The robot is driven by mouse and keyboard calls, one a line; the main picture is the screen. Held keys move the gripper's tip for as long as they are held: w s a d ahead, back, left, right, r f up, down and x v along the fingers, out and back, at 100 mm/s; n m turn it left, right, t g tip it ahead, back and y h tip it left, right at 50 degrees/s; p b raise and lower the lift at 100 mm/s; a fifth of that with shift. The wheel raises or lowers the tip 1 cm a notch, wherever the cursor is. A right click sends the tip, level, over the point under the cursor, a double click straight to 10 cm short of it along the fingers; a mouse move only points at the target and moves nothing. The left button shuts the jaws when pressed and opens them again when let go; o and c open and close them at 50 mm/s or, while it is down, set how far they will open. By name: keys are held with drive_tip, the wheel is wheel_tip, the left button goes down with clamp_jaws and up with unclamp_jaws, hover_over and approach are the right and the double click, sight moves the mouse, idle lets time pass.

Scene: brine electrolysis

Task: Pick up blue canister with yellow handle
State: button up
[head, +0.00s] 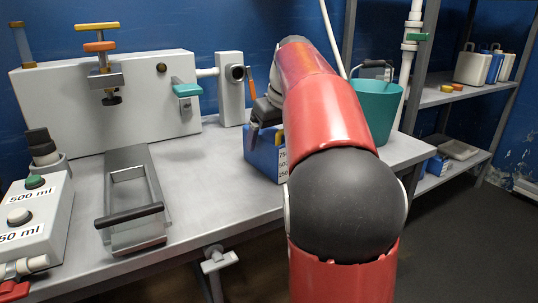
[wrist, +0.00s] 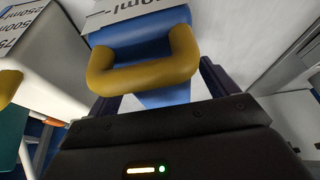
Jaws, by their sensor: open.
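The blue canister (head: 262,156) stands on the grey bench in the head view, partly hidden behind my arm. In the wrist view, the blue canister (wrist: 140,30) is just ahead, with its yellow handle (wrist: 145,72) facing me. My gripper (wrist: 157,88) is open, with one dark finger on each side of the handle. I cannot tell whether the fingers touch it. In the head view my gripper (head: 262,112) is over the canister, mostly hidden by my arm.
A pale canister (wrist: 50,45) with volume markings is close on the left in the wrist view. A teal bucket (head: 375,110) is right of my arm. Shelves (head: 440,95) are at right.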

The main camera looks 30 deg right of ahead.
sight(270, 131)
drive_tip(key=shift+w+f, duration=0.2)
drive_tip(key=shift+f, duration=0.45)
drive_tip(key=c, duration=1.4)
drive_tip(key=shift+r, duration=0.1)
drive_tip(key=shift+r+p, duration=3)
drive_tip(key=shift+r, duration=6.9)
